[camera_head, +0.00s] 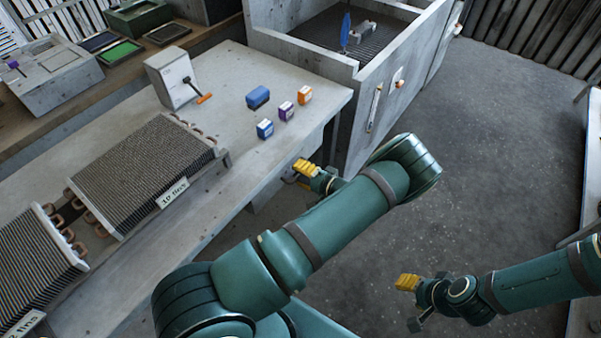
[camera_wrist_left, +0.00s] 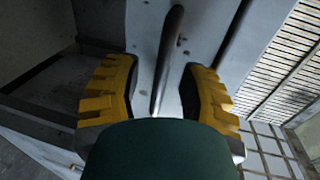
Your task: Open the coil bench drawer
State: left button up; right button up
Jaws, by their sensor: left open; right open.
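The coil bench (camera_head: 235,75) runs along the left of the head view. Part of a grey drawer front (camera_head: 264,196) shows under its front edge, mostly hidden by my left arm. My left gripper (camera_head: 304,169) is at that edge, low beside the drawer. In the left wrist view, my left gripper (camera_wrist_left: 162,95) is open, its yellow fingers on either side of a dark bar handle (camera_wrist_left: 168,60) on a grey panel (camera_wrist_left: 146,50). I cannot tell whether the fingers touch the bar. My right gripper (camera_head: 407,284) is open and empty over the floor.
Two finned coils (camera_head: 145,172) (camera_head: 32,262), a grey switch box (camera_head: 172,78) and several small boxes (camera_head: 258,97) stand on the bench. A grey open-topped housing (camera_head: 345,100) stands beyond its end. The floor (camera_head: 490,130) to the right is clear.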

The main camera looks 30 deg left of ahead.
pick_arm(q)
grip_shut()
jog(key=f+b+v, duration=0.2)
jog(key=b+v, duration=0.1)
jog(key=v, duration=0.8)
jog(key=f+b+v, duration=0.2)
jog(key=b+v, duration=0.2)
jog(key=v, duration=0.7)
jog(key=shift+d+f, duration=0.15)
jog(key=shift+d, duration=0.45)
jog(key=c, duration=0.5)
grip_release()
jog(key=shift+s+d, duration=0.1)
jog(key=o, duration=0.5)
jog(key=v, duration=0.7)
jog(key=shift+d, duration=0.2)
